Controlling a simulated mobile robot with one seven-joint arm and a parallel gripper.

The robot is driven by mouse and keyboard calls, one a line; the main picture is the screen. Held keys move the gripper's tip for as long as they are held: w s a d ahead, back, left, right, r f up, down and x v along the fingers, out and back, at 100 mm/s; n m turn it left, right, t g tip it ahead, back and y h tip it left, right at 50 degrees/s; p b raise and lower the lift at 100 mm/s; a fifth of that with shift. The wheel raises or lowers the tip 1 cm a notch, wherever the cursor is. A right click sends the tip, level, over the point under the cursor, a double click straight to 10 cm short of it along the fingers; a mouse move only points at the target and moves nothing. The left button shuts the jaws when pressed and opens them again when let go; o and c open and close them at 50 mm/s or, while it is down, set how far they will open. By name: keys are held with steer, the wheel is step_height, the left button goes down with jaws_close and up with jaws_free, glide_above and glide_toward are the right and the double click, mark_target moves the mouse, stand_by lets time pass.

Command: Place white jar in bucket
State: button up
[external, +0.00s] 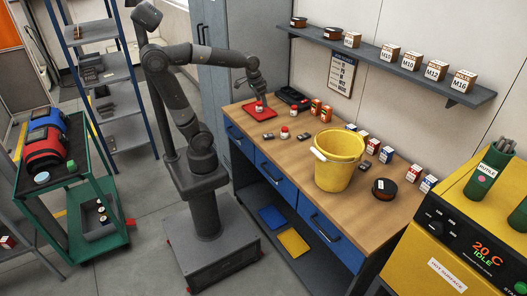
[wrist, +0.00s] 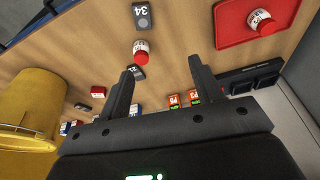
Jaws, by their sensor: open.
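One small white jar with a red part (external: 284,132) stands on the wooden bench; it also shows in the wrist view (wrist: 141,47). A similar white and red jar (external: 259,107) sits on the red tray (external: 249,113); in the wrist view that jar (wrist: 262,21) is at the upper right. The yellow bucket (external: 340,172) stands on the bench, right of the jars, and shows at the left of the wrist view (wrist: 40,97). My gripper (external: 257,90) is above the bench near the tray. In the wrist view its fingers (wrist: 161,70) are apart with nothing between them.
Dark numbered blocks (wrist: 143,16) lie near the loose jar. Several small boxes (external: 316,106) line the bench's back. A dark round container (external: 384,188) is right of the bucket. A shelf (external: 400,66) with boxes hangs above. The bench front is mostly clear.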

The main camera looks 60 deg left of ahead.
steer(key=s+a+n+t, duration=0.1)
steer(key=s+a+t, duration=0.1)
steer(key=s, duration=0.6)
steer(key=shift+a+f, duration=0.2)
steer(key=shift+a, duration=0.65)
steer(key=shift+o, duration=0.4)
steer(key=shift+s+a+f+t, duration=0.1)
steer(key=shift+s+t, duration=0.2)
steer(key=shift+w, duration=0.1)
